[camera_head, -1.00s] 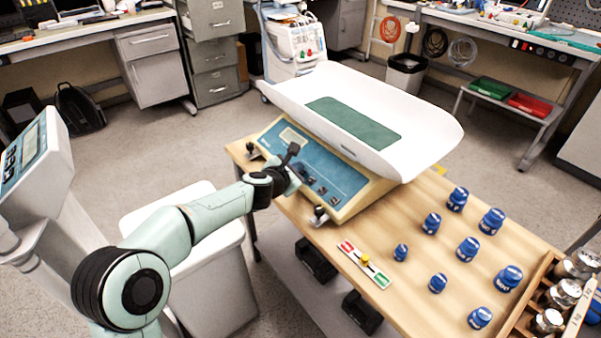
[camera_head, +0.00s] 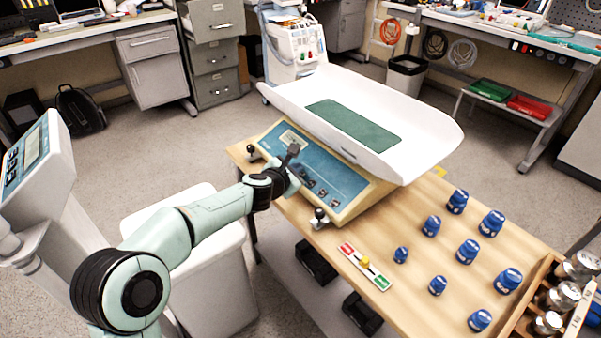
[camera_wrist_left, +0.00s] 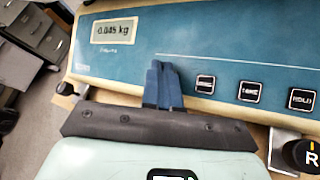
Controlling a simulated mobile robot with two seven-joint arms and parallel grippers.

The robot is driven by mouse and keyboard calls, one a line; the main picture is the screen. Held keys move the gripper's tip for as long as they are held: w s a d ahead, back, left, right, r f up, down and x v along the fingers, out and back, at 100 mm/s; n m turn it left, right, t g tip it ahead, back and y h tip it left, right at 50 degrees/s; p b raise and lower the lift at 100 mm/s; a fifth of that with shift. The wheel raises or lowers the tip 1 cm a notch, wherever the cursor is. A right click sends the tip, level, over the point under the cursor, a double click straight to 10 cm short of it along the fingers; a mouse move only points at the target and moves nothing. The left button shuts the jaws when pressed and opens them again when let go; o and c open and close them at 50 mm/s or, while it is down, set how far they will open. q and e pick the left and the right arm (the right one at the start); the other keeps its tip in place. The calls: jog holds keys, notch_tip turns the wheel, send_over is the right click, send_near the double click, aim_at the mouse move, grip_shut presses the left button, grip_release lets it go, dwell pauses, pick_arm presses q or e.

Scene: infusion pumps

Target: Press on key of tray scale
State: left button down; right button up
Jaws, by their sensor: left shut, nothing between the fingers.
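The tray scale has a white tray (camera_head: 430,120) with a green mat, above a blue front panel (camera_head: 270,138). In the left wrist view the panel (camera_wrist_left: 130,65) carries a lit display (camera_wrist_left: 114,30) that reads about 0.045 kg; a leading minus sign is hard to make out. To its right is a row of dark keys: one with a small unreadable label (camera_wrist_left: 205,84), TARE (camera_wrist_left: 249,92) and HOLD (camera_wrist_left: 301,100). My left gripper (camera_head: 293,150) is shut and empty over the panel. Its blue-grey fingertips (camera_wrist_left: 162,66) are just left of the first key; whether they touch the panel is unclear.
Several blue-capped jars (camera_head: 467,248) and a red-green slider strip (camera_head: 365,264) lie to the right. A wooden crate (camera_head: 515,325) with metal weights is at the right corner.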

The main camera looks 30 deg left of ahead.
pick_arm(q)
jog(key=shift+s+r, duration=0.1)
jog(key=shift+r, duration=0.15)
notch_tip(320, 180, up, 6)
jog(key=s+a+p, duration=0.1)
jog(key=s+p, duration=0.1)
jog(key=p, duration=0.3)
jog(key=shift+f, duration=0.25)
jog(key=shift+s, duration=0.1)
